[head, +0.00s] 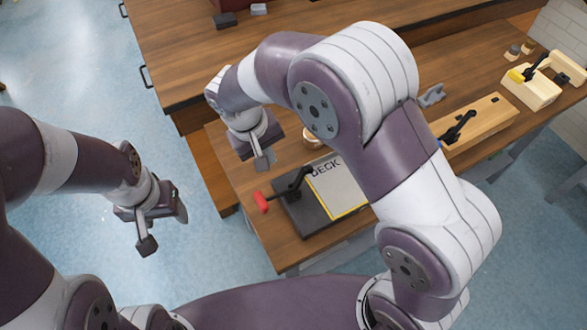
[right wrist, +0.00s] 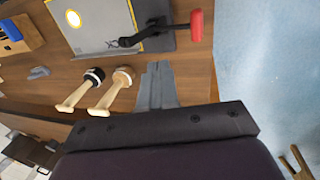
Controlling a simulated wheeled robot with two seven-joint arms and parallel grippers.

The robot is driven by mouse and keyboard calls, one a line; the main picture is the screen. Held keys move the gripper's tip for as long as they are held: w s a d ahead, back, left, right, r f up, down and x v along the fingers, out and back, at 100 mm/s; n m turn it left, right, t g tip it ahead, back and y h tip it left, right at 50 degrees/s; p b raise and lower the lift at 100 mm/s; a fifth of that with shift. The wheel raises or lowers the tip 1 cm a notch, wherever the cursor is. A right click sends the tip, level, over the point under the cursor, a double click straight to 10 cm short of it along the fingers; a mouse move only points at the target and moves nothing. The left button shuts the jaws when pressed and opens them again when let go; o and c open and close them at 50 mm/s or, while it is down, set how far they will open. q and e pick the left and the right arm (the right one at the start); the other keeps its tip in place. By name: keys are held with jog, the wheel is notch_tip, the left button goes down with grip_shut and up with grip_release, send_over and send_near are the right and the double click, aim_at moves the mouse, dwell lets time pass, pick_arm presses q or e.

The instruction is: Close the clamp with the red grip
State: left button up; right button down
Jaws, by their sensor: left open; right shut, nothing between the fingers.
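The clamp (head: 292,187) is black, with a red grip (head: 261,201) on its lever. It stands on a dark base plate (head: 300,217) beside a grey panel marked DECK (head: 342,192). The lever points left, toward the table edge; I cannot tell how far it is swung. The right wrist view shows the clamp (right wrist: 150,30) and red grip (right wrist: 196,26) at the top. My right gripper (head: 263,161) is shut and empty, apart from the grip and behind it; its fingers (right wrist: 157,82) show in the wrist view. My left gripper (head: 147,244) is open over the floor at left.
Two wooden-handled tools (right wrist: 112,90) lie near my right fingers. A wooden block with a black clamp (head: 459,128) and a yellow-gripped clamp (head: 517,75) stand farther right. A grey part (head: 432,96) lies behind. Another wooden table (head: 180,60) stands at the back.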

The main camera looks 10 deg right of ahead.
jog(key=p, duration=0.1)
send_near(297, 179)
notch_tip(297, 179, down, 2)
jog(key=a, duration=0.3)
jog(key=d+f, duration=0.1)
jog(key=d+f+p, duration=0.1)
jog(key=d, duration=0.1)
jog(key=shift+f, duration=0.15)
jog(key=shift+w+d+f+p, duration=0.2)
jog(key=shift+d+f+p, duration=0.15)
jog(key=shift+d, duration=0.2)
jog(key=shift+r, duration=0.1)
